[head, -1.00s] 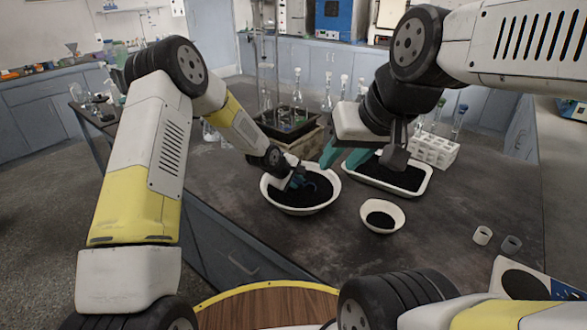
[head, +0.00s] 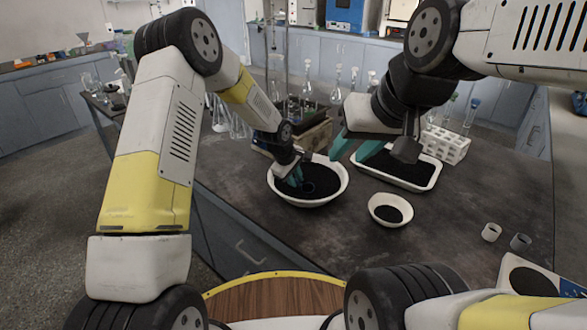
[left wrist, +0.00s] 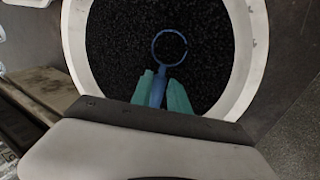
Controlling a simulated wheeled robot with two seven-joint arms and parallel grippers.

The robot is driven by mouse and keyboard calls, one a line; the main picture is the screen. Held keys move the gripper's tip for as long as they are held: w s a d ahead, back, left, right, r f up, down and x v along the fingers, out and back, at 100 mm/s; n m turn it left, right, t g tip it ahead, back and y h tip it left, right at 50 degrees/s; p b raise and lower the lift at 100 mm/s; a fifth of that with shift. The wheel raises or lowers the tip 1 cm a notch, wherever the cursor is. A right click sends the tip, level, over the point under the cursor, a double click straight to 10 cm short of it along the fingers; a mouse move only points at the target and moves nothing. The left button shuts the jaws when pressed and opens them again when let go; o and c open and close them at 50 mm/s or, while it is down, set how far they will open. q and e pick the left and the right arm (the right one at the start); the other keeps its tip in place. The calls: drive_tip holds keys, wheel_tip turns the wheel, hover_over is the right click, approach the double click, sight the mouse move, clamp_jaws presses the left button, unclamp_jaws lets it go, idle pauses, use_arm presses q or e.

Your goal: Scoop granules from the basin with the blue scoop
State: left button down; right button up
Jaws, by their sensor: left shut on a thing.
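The white basin (head: 306,203) stands on the dark bench, holding black granules (head: 322,178). My left gripper (head: 294,174) reaches into it from the upper left. In the left wrist view, the teal fingers (left wrist: 164,94) are shut on the handle of the blue scoop (left wrist: 158,92). The scoop's round ring (left wrist: 169,47) lies over or in the granules; its inside looks as dark as them, so I cannot tell how full it is. In the head view only a faint ring shows. My right gripper (head: 355,150) is open and empty, above the left end of a white tray.
The white tray (head: 420,187) of black granules lies right of the basin. A small white bowl (head: 391,222) with black granules stands in front of it. A white tube rack (head: 446,145) is behind the tray. Two small cups (head: 491,232) stand at right. The front bench is clear.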

use_arm(q)
drive_tip(key=shift+w+d+r+g+y, duration=0.15)
drive_tip(key=shift+r+g+y, duration=0.25)
drive_tip(key=shift+r, duration=0.2)
drive_tip(key=shift+w+r+t+h, duration=0.15)
drive_tip(key=shift+r+t+h, duration=0.15)
drive_tip(key=shift+t+h, duration=0.1)
drive_tip(key=shift+w+d+r, duration=0.2)
drive_tip(key=shift+d+r, duration=0.15)
drive_tip(key=shift+d, duration=0.05)
drive_tip(key=shift+w+d+r+g+y, duration=0.15)
drive_tip(key=shift+r+g+y, duration=0.25)
drive_tip(key=shift+r, duration=0.2)
drive_tip(key=shift+w+d+r+g+y, duration=0.15)
drive_tip(key=shift+r+g+y, duration=0.25)
drive_tip(key=shift+r, duration=0.2)
drive_tip(key=shift+r+g+y, duration=0.6)
drive_tip(key=shift+r, duration=0.05)
